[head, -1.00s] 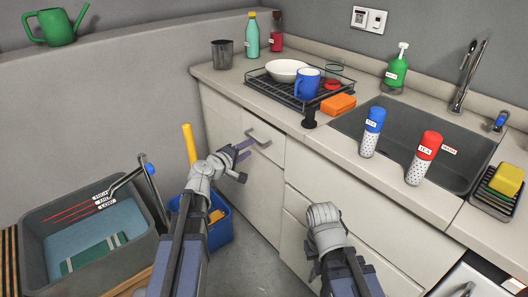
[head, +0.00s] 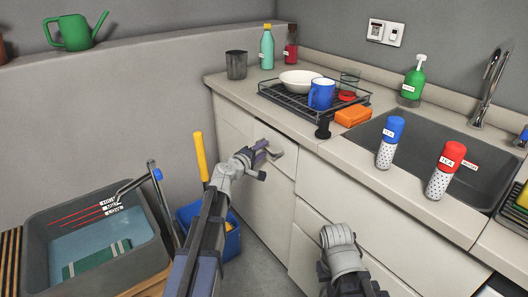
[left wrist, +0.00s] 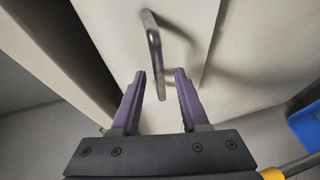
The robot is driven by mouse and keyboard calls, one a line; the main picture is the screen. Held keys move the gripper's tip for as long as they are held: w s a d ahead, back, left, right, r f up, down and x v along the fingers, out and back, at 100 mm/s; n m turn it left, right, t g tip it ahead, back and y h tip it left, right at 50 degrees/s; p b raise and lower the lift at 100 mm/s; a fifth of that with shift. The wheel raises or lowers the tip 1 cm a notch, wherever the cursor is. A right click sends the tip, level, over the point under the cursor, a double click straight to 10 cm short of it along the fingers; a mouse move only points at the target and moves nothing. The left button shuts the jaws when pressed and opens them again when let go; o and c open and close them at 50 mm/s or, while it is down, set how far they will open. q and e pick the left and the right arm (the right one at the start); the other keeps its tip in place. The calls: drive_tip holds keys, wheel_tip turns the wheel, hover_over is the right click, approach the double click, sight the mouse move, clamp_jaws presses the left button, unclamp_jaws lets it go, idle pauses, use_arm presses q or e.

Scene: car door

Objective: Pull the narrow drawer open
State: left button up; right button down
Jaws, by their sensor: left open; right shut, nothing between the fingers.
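The narrow drawer (head: 287,163) is a pale front at the left end of the counter, with a grey bar handle (head: 276,150). It looks closed. In the left wrist view the handle (left wrist: 154,50) runs down toward the gap between the purple fingers. My left gripper (head: 264,151) is open at the handle. The handle's lower end lies between the fingertips, with gaps at both sides; I cannot tell its exact depth. My right arm's grey wrist shows low in the middle of the head view, before the lower cabinet fronts, but its gripper fingers are hidden.
A blue bucket (head: 228,243) with a yellow handle and a grey water tub (head: 40,262) stand at the lower left. The counter (head: 345,150) holds a dish rack (head: 290,99), an orange sponge, two shakers and a sink. Some floor before the cabinets is clear.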

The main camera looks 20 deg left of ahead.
use_arm(q)
drive_tip(key=shift+w+d+f, duration=0.15)
drive_tip(key=shift+w+d, duration=0.05)
drive_tip(key=shift+w, duration=0.45)
clamp_jaws()
drive_tip(key=shift+s, duration=0.1)
idle(0.8)
